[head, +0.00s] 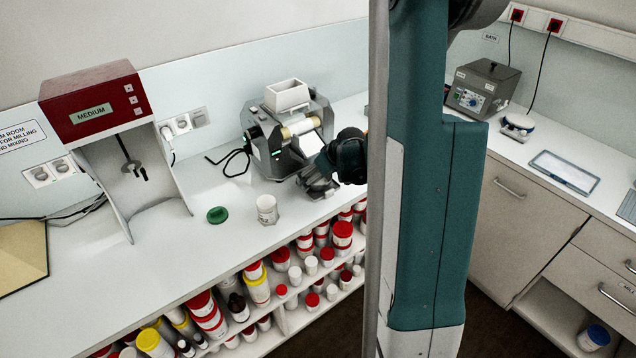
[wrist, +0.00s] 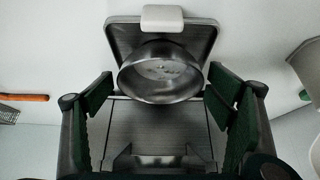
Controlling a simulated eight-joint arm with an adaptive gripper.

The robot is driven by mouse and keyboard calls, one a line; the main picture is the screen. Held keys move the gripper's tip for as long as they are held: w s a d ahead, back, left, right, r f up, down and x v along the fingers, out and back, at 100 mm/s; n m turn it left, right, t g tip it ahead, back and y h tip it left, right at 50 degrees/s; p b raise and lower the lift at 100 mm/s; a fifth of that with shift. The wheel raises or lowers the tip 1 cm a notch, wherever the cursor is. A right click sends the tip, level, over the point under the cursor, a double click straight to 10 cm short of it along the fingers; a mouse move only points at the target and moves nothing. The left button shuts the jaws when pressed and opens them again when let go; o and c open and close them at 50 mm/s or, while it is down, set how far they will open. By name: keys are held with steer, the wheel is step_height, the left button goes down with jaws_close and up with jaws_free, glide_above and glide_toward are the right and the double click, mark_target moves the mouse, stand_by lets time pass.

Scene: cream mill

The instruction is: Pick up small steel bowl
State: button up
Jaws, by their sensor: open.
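The small steel bowl (wrist: 160,72) shows in the wrist view, round and shiny, on a grey rimmed tray (wrist: 112,40). A few small light marks show inside it. My gripper (wrist: 160,100) is open, with one green-padded finger to the left and one to the right, a little nearer the camera than the bowl. Nothing is between the fingers' pads, and I cannot tell how far they are from the bowl in depth. In the head view, my dark wrist is at the front of the grey mill (head: 285,135); the bowl cannot be made out there.
A white block (wrist: 162,18) is at the tray's far edge. An orange-handled tool (wrist: 24,97) lies to the left. A white jar (head: 267,209) and green lid (head: 217,215) stand on the counter left of my arm. A red mixer (head: 97,100) is farther left.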

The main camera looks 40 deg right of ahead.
stand_by(0.4)
steer(key=c, duration=1.1)
steer(key=shift+r, duration=0.2)
steer(key=shift+r, duration=0.45)
steer(key=shift+s+d+r, duration=0.1)
steer(key=shift+d+r, duration=0.05)
steer(key=shift+d, duration=0.1)
steer(key=s+d, duration=0.1)
steer(key=d, duration=0.4)
steer(key=s+d, duration=0.2)
steer(key=d, duration=0.4)
steer(key=s+d, duration=0.1)
steer(key=d, duration=0.5)
steer(key=shift+s, duration=0.35)
